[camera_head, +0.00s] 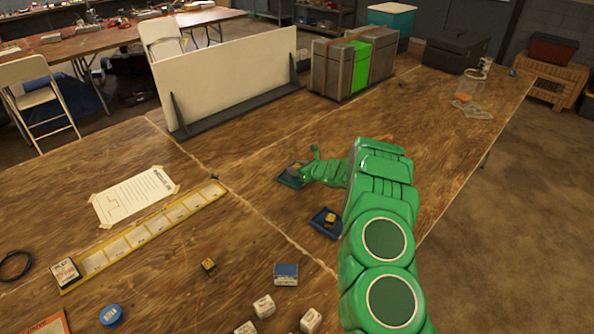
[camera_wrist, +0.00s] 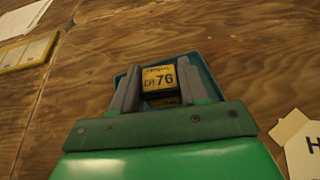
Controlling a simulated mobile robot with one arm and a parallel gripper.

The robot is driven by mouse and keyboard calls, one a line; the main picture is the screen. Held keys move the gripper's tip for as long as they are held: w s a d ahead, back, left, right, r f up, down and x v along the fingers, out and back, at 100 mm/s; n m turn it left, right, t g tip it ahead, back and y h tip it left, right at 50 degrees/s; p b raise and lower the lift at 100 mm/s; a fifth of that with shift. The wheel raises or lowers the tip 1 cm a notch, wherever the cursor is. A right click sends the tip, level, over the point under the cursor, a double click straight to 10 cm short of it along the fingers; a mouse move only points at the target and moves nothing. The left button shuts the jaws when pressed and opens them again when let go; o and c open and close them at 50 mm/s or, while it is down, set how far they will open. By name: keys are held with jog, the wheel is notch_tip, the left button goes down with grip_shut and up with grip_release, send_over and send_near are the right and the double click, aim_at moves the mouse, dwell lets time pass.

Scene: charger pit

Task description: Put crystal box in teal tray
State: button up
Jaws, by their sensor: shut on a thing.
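The teal tray (camera_wrist: 209,68) lies around and beneath the box in that view. In the head view, my gripper (camera_head: 297,170) is over the teal tray (camera_head: 287,182), and the fingers mostly hide the box. I cannot tell whether the box touches the tray floor.
A dark blue tray (camera_head: 322,230) with a yellow-topped box (camera_head: 331,219) lies nearer. Another small box (camera_head: 208,265), a blue box (camera_head: 286,274) and white cubes (camera_head: 264,306) stand in front. A white panel (camera_head: 230,80) and grey cases (camera_head: 340,68) stand behind.

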jog(key=shift+f, duration=0.45)
jog(key=shift+f, duration=0.15)
jog(key=o, duration=1)
